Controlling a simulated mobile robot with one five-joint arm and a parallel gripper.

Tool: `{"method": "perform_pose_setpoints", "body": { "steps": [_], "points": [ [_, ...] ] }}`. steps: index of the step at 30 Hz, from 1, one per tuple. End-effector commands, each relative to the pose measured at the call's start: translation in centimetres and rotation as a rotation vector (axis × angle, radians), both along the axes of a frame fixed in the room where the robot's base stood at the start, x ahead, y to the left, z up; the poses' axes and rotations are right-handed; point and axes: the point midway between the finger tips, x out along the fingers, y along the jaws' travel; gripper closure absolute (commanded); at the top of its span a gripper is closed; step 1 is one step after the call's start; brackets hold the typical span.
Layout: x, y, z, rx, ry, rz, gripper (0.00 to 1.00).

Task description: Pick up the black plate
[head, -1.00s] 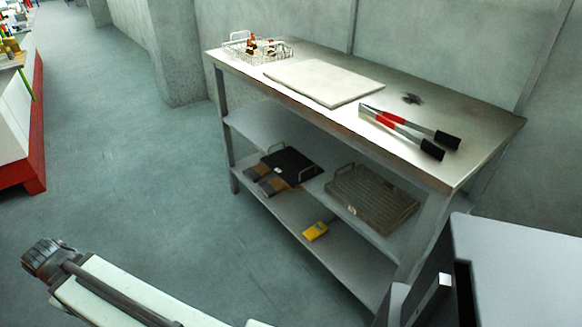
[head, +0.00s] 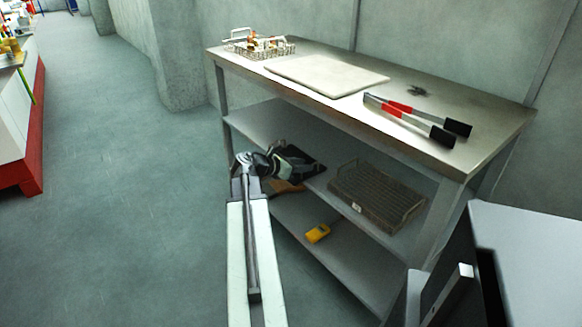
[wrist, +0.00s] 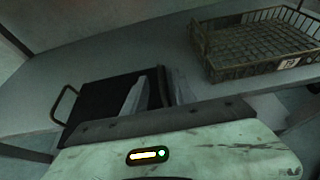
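The black plate (head: 307,162) lies on the middle shelf of the steel table, partly hidden behind my arm and gripper in the head view. In the wrist view the black plate (wrist: 100,98) is flat on the shelf, with a thin wire handle at its left end. My gripper (head: 287,163) is at the shelf's front edge, over the near-left part of the plate. In the wrist view two pale grey fingers of my gripper (wrist: 158,90) stand apart with dark plate showing between them. The gripper looks open and empty; whether it touches the plate cannot be told.
A wire basket (head: 375,196) sits right of the plate on the same shelf (head: 270,125). A yellow device (head: 317,233) lies on the lower shelf.

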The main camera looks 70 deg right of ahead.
Motion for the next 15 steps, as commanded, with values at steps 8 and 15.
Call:
{"method": "perform_pose_setpoints", "body": {
  "steps": [8,15],
  "points": [
    [-1.0,-1.7,-1.0,-0.001,-0.003,-0.001,0.67],
    [-2.7,-4.6,-2.9,0.001,-0.004,-0.002,0.67]
  ]
}}
